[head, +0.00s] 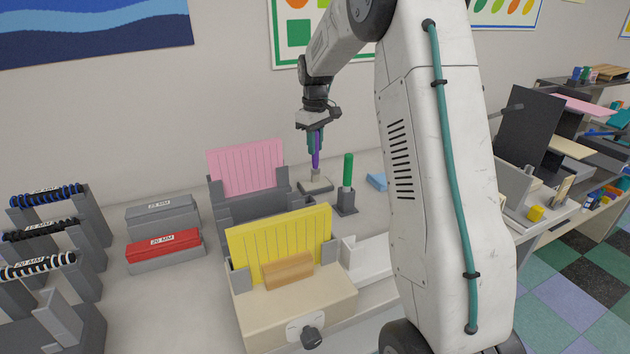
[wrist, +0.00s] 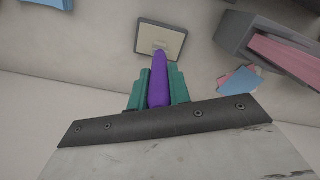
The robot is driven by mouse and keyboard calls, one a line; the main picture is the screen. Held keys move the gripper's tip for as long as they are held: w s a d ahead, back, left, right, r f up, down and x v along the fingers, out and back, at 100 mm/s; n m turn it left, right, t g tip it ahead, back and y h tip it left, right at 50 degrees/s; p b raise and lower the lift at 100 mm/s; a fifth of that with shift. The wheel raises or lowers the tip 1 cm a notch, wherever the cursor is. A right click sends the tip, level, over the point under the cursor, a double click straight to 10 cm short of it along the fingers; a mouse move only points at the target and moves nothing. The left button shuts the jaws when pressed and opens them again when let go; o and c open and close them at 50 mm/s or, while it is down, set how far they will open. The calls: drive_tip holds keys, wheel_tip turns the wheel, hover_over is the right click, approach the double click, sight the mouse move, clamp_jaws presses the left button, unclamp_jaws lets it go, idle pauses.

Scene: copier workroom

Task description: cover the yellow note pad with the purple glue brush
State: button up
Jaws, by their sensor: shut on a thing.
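My gripper (head: 316,140) is shut on the purple glue brush (head: 316,160) and holds it upright, bristles down. In the wrist view the brush (wrist: 158,82) sits between the teal fingers. Its pale tip is over the small grey-rimmed tray (head: 329,186) with a cream surface, which also shows in the wrist view (wrist: 173,40); I cannot tell whether it touches. The yellow note pad (head: 283,235) looks like an upright ribbed sheet block, held in a beige stand in front of the tray. The brush is apart from it, and the pad is not clear in the wrist view.
A pink pad (head: 245,168) stands in a grey holder behind the yellow one. A green brush (head: 348,169) stands in a dark holder right of the tray. A wooden block (head: 288,271) is against the yellow pad's front. Grey and red boxes (head: 163,248) lie left.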

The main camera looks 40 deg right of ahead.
drive_tip(key=shift+f, duration=0.3)
idle(0.9)
drive_tip(key=shift+r, duration=0.1)
drive_tip(key=shift+r, duration=3.45)
